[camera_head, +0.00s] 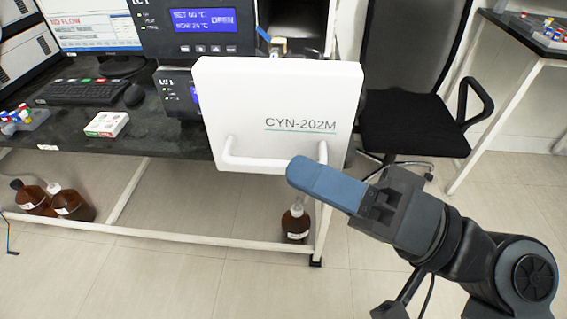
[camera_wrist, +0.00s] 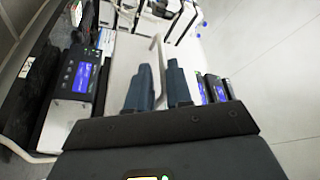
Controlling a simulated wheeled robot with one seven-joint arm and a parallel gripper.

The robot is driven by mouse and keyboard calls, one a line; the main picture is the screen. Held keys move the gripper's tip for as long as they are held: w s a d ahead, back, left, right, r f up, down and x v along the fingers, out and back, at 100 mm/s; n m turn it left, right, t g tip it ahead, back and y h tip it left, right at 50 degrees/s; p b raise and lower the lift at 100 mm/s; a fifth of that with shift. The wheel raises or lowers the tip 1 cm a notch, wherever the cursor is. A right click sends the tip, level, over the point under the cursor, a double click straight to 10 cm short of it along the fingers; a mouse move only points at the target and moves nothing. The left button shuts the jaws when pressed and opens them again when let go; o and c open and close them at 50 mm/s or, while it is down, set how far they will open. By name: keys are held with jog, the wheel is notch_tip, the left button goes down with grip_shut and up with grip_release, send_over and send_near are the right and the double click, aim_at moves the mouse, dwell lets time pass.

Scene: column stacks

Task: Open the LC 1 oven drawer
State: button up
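The white drawer front (camera_head: 285,100) marked CYN-202M stands forward of the instrument stack in the head view. Its white handle (camera_head: 262,163) runs along the lower edge, and the right end passes behind my blue fingers. My gripper (camera_head: 300,172) is at the right part of the handle. In the wrist view my two fingers (camera_wrist: 158,72) are apart, with the white handle (camera_wrist: 157,46) showing at the gap between their tips. I cannot tell whether they touch it. The LC 1 control unit (camera_head: 188,48) at upper left has a blue display reading OPEN.
A second LC 1 panel (camera_head: 178,95) is partly hidden behind the drawer front. The dark bench (camera_head: 60,135) at left holds a keyboard (camera_head: 88,92) and mouse. A black chair (camera_head: 415,125) stands at right. Brown bottles (camera_head: 296,222) stand below. The floor in front is clear.

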jog(key=shift+v, duration=1.65)
jog(key=s+d+f+m+t+h+p, duration=0.1)
jog(key=s+d+f+m+t+h, duration=0.3)
jog(key=f+h, duration=0.35)
jog(key=s+d+f+m+t+h, duration=0.25)
jog(key=d+f+h, duration=0.35)
jog(key=f, duration=0.3)
jog(key=s+d+r+n+h, duration=0.2)
jog(key=s+d, duration=0.1)
jog(key=s, duration=0.5)
jog(key=s+d+r+n+h+p, duration=0.1)
jog(key=s+d+r+n+h, duration=0.1)
jog(key=s, duration=0.7)
jog(key=shift+d+r+t+h, duration=0.45)
jog(key=shift+d+h, duration=0.3)
jog(key=shift+d, duration=0.05)
jog(key=shift+n, duration=0.25)
